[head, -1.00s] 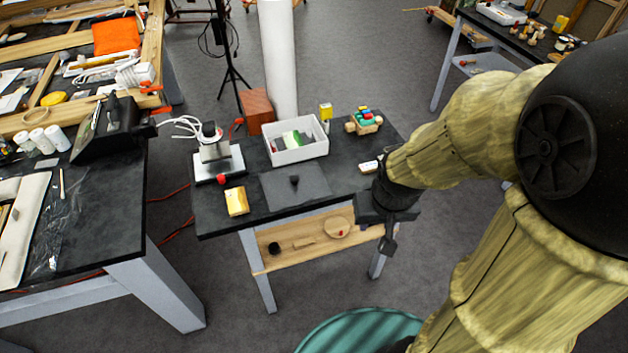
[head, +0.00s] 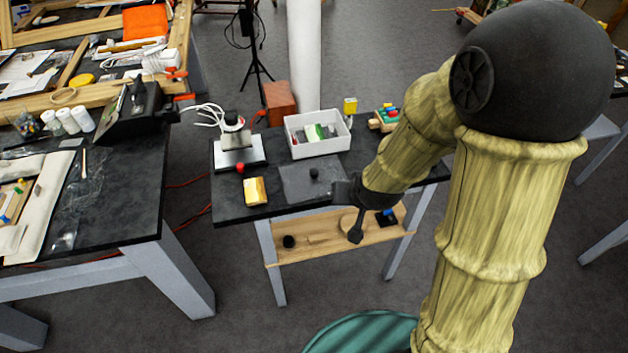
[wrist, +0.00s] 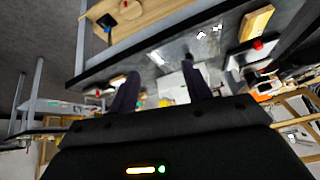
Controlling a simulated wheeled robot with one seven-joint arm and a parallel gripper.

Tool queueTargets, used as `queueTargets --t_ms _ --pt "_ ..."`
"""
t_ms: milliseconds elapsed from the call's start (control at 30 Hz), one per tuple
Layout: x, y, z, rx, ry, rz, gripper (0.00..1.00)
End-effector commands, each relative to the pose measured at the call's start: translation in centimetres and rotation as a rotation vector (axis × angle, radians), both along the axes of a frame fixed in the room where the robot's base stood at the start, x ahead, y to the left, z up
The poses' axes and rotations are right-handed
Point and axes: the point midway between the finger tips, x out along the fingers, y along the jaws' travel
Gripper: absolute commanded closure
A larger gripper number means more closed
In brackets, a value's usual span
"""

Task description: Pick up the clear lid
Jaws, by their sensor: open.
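The clear lid (head: 298,184) looks like a flat see-through rectangle with a black knob (head: 314,174), lying on the dark small table. In the wrist view the lid (wrist: 172,52) shows bright glints, and a dark shape like its knob is near the right finger. My gripper (head: 352,218) is at the table's front edge, right of and nearer than the lid. In the wrist view my gripper (wrist: 161,74) has two dark fingers spread apart, with nothing between them. The lid's right front corner is partly hidden by my gripper in the head view.
A white bin (head: 302,149) stands behind the lid. A yellow-and-wood block (head: 256,191) and a silver device with a red knob (head: 240,157) are to its left. A toy (head: 384,118) is at the back right. A wooden shelf (head: 325,247) lies below the tabletop.

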Motion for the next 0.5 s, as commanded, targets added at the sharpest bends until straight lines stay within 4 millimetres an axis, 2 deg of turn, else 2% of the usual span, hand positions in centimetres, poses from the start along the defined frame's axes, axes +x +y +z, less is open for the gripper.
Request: queueTargets --t_ms 33,200,333,500 --pt "0.9 1.3 -1.3 0.012 -0.036 0.004 0.51" --pt "3.6 4.9 -3.7 0.047 -0.195 -0.011 0.51" --pt "4.8 7.1 -5.4 0.062 -0.31 -0.036 0.51" --pt "5.4 9.3 -7.3 0.058 -0.458 -0.081 0.51"
